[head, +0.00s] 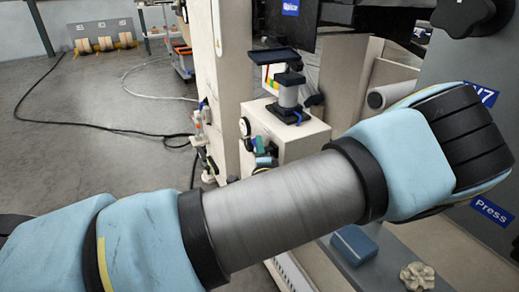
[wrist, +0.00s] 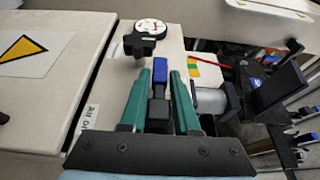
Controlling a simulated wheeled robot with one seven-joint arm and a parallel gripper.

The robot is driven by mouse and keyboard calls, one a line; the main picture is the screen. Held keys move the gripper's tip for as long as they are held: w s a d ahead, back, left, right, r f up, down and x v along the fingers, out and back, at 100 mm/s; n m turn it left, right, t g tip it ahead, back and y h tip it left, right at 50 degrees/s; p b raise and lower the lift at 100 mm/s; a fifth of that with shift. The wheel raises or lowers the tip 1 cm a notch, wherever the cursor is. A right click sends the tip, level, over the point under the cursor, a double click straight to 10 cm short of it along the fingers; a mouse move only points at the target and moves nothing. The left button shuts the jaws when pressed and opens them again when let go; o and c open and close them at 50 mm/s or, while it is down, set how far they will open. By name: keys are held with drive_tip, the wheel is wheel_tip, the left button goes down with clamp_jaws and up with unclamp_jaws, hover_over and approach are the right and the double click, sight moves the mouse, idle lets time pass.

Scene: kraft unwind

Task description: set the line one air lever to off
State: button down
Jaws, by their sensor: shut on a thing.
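My gripper (wrist: 167,72) has green fingers on both sides of a lever (wrist: 159,74) in the wrist view. The lever has a blue end and dark parts below it, and the fingers are shut on it. A label (wrist: 90,116) with partly readable lettering, apparently starting "Air", is on the pale cabinet to the left. The lever's base and pivot are hidden by the gripper, so its exact setting cannot be told. In the head view my arm covers most of this area; a small green and blue patch shows beside the cabinet's gauge (head: 245,127).
A round gauge (wrist: 150,27) with a black knob (wrist: 139,45) lies just beyond the fingertips. A grey cylinder (wrist: 209,101) and a dark tray-like part (wrist: 277,88) stand close on the right. A yellow warning sign (wrist: 22,49) is at the left. Open floor (head: 90,105) lies at far left.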

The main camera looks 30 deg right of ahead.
drive_tip(key=c, duration=0.8)
unclamp_jaws()
drive_tip(key=shift+o, duration=0.2)
drive_tip(key=shift+s, duration=0.1)
drive_tip(key=v, duration=1)
drive_tip(key=shift+s+a, duration=0.2)
drive_tip(key=shift+s, duration=0.05)
drive_tip(key=shift+w, duration=0.1)
